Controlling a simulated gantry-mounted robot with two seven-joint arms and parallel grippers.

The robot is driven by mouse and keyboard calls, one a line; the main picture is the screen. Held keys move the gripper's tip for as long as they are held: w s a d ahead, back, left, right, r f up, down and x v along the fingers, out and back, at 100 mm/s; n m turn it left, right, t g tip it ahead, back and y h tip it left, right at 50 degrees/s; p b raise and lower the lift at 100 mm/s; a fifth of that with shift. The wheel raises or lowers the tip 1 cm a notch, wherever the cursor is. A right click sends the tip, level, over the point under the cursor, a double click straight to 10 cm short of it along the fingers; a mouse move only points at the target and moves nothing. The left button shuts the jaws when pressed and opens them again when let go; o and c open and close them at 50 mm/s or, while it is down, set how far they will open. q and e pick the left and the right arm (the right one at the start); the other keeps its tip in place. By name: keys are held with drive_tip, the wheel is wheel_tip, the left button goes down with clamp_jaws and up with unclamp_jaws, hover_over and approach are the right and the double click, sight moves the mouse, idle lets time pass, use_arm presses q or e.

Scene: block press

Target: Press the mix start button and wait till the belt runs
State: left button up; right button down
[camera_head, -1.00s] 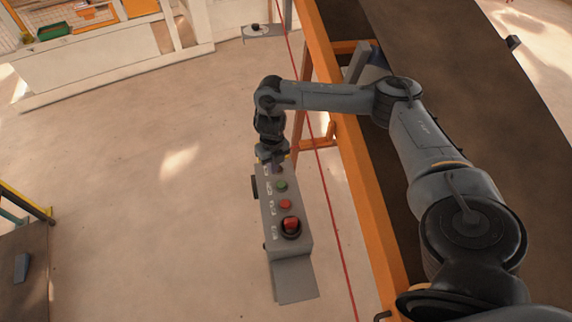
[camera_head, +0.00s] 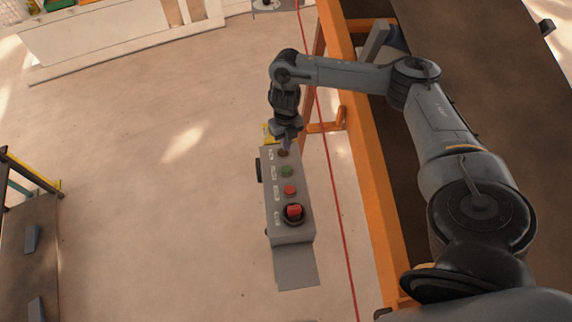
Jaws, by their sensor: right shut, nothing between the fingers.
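A grey control box (camera_head: 301,222) stands left of the orange frame, with a column of buttons on its top face. From the far end they are a dark reddish button (camera_head: 283,153), a green button (camera_head: 286,171), a red button (camera_head: 290,190) and a large red knob (camera_head: 294,211). The labels beside them are too small to read, so I cannot tell which is mix start. My right gripper (camera_head: 286,145) is shut and empty, pointing down at the far end of the box, close to the dark reddish button. I cannot tell whether it touches. My left gripper is out of view.
A wide dark belt (camera_head: 455,55) runs along the right behind an orange frame beam (camera_head: 362,150). My right arm reaches over both. A red line (camera_head: 335,200) marks the floor. Open floor lies left of the box. A table (camera_head: 30,255) stands at the far left.

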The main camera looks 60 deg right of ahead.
drive_tip(key=b, duration=0.3)
hover_over(286, 168)
wheel_tip(286, 168, down, 8)
drive_tip(key=shift+r, duration=0.1)
wheel_tip(286, 168, down, 3)
drive_tip(key=shift+r+p, duration=0.2)
drive_tip(key=shift+p, duration=0.1)
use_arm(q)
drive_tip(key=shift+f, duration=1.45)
use_arm(e)
drive_tip(key=shift+f, duration=0.75)
